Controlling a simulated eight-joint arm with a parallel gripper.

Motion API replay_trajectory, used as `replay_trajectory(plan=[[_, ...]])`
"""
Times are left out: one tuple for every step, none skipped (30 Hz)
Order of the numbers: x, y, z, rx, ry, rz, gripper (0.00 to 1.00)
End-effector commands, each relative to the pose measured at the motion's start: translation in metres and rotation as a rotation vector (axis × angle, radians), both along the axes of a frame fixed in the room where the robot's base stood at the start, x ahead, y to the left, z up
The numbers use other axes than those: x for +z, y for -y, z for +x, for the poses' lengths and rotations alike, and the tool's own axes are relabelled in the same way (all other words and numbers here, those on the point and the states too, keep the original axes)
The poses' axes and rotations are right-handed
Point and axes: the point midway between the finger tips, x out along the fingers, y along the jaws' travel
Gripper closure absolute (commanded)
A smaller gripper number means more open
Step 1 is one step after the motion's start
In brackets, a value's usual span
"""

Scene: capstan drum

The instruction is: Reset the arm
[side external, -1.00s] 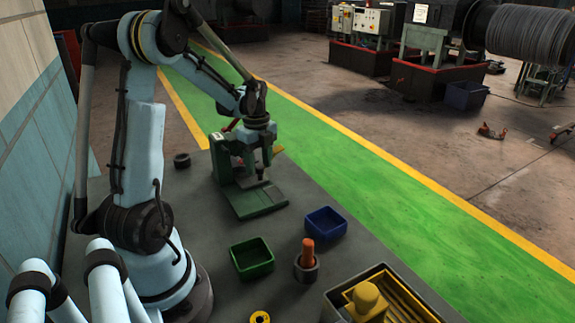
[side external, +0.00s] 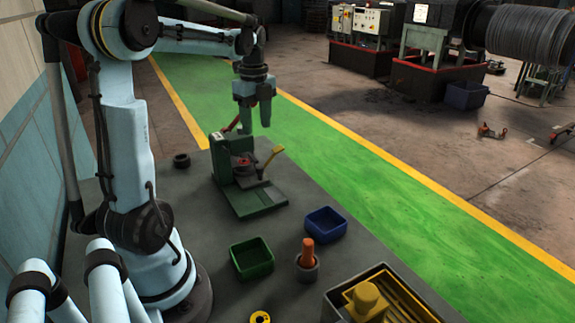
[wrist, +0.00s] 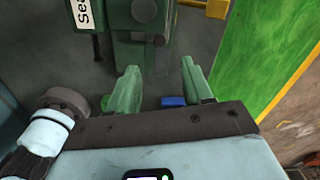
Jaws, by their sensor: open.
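My gripper (side external: 255,122) is raised above the green fixture (side external: 250,203), fingers pointing down and apart. Nothing shows between the fingertips. The fixture stands on the grey table, with an upright green block at its back, a red part (side external: 242,162) inside and a yellow-handled lever (side external: 270,160) at its right. In the wrist view, my two green fingers (wrist: 160,90) are spread, with the green fixture (wrist: 150,25) beyond them; part of its label is cut off.
A blue bin (side external: 325,222), a green bin (side external: 252,260) and an orange peg (side external: 307,250) in a dark cup stand in front. A dark ring (side external: 181,160) lies left of the fixture. A box with yellow parts (side external: 367,303) and a yellow ring (side external: 260,317) are nearer.

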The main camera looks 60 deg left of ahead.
Motion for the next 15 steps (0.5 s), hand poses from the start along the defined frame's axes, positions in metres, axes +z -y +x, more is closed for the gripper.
replay_trajectory(plan=[[0.001,0.0,0.0,0.0,0.0,0.0,0.5],[0.002,0.0,0.0,0.0,0.0,0.0,0.5],[0.002,0.0,0.0,0.0,0.0,0.0,0.5],[0.002,0.0,0.0,0.0,0.0,0.0,0.5],[0.002,0.0,0.0,0.0,0.0,0.0,0.5],[0.002,0.0,0.0,0.0,0.0,0.0,0.5],[0.002,0.0,0.0,0.0,0.0,0.0,0.5],[0.002,0.0,0.0,0.0,0.0,0.0,0.5],[0.002,0.0,0.0,0.0,0.0,0.0,0.5],[0.002,0.0,0.0,0.001,0.001,0.0,0.5],[0.002,0.001,0.0,0.003,0.002,0.001,0.5],[0.002,0.004,0.001,0.012,0.005,0.004,0.5],[0.002,0.007,0.002,0.024,0.009,0.008,0.5],[0.003,0.011,0.003,0.039,0.015,0.012,0.5],[0.004,0.019,0.005,0.068,0.029,0.02,0.5]])
